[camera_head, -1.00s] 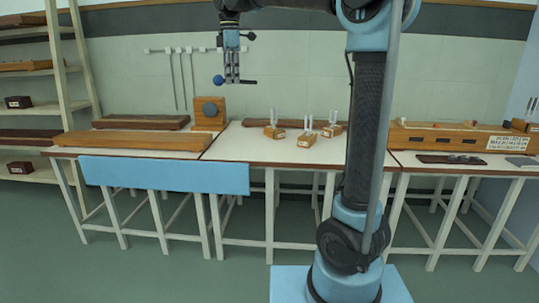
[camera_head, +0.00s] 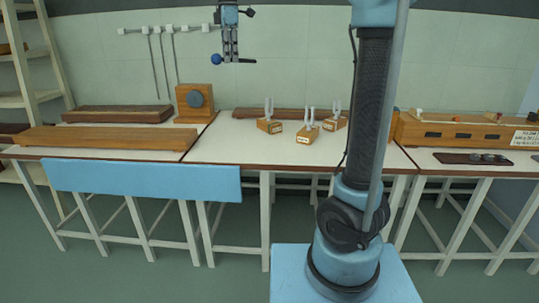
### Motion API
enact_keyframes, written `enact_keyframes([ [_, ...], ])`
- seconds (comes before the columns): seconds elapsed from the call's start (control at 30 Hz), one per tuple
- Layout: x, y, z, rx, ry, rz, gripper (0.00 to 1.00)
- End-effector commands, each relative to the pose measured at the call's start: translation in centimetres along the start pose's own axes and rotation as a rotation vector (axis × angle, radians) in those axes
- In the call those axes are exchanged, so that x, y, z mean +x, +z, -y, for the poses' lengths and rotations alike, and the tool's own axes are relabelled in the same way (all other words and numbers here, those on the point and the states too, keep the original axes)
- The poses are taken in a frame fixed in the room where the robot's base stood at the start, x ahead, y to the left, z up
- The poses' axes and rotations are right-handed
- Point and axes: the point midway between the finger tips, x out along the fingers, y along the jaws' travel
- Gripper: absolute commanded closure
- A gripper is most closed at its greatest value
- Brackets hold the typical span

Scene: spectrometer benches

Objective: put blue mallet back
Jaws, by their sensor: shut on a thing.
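My gripper (camera_head: 231,57) hangs pointing down at the top of the head view, in front of the pale wall. It is shut on a blue mallet, which lies about level across the fingertips. The round blue head (camera_head: 216,59) sticks out to the left, and the thin dark handle end (camera_head: 247,61) shows at the right. The fingers hide the middle of the handle. The mallet is in the air, well above the benches and touching nothing else.
Tuning forks on wooden boxes (camera_head: 306,135) stand on the middle bench (camera_head: 237,146). A wall rail (camera_head: 190,28) with hanging rods, a wooden block with a grey disc (camera_head: 195,98) and long boards are at left. A dark tray (camera_head: 450,158) lies on the right bench.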

Motion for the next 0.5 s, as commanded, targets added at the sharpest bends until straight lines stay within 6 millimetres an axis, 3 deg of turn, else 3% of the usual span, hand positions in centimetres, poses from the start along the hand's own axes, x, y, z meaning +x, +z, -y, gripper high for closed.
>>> enact_keyframes([
  [0.33,0.3,-1.5,0.1,-0.018,0.000,0.000,1.00],
  [0.5,3.1,-0.4,-1.1,0.018,0.000,0.001,1.00],
])
